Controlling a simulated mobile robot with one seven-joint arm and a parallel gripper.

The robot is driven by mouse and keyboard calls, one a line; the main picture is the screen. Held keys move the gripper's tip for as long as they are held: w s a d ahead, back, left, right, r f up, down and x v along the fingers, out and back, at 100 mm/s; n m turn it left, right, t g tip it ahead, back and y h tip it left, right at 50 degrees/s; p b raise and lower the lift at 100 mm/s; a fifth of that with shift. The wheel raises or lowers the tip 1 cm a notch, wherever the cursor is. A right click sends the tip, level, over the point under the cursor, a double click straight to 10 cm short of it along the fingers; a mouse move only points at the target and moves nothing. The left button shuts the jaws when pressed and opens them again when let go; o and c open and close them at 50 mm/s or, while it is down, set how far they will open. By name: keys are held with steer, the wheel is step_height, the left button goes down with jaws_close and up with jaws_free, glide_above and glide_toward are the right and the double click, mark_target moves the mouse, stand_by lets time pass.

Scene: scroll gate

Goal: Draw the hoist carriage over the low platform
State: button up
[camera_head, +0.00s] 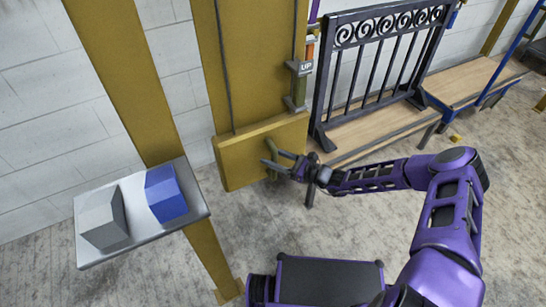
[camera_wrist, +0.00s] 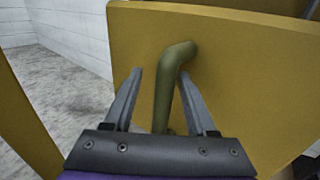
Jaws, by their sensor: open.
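A yellow box-like block (camera_head: 240,165), which looks like the hoist carriage, sits low against a yellow upright. It fills much of the wrist view (camera_wrist: 250,75). An olive bent bar handle (camera_wrist: 163,95) sticks out of its face. My gripper (camera_head: 275,156) is at this face; in the wrist view its two fingers (camera_wrist: 161,74) are open, one on each side of the handle. I cannot tell whether either finger touches it. A low platform with a wooden top (camera_head: 362,133) stands right of the block, carrying a dark scroll gate (camera_head: 375,65).
A grey tray (camera_head: 155,240) with a grey block (camera_head: 101,218) and a blue block (camera_head: 166,195) stands at the left on a yellow post. A lever post marked UP (camera_head: 300,68) is above the yellow block. A blue-framed bench (camera_head: 465,82) is at the right.

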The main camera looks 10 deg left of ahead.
steer(key=shift+d, duration=0.1)
steer(key=v, duration=1.7)
steer(key=shift+p, duration=0.45)
steer(key=shift+s+d, duration=0.1)
steer(key=shift+d, duration=0.05)
steer(key=shift+f, duration=0.1)
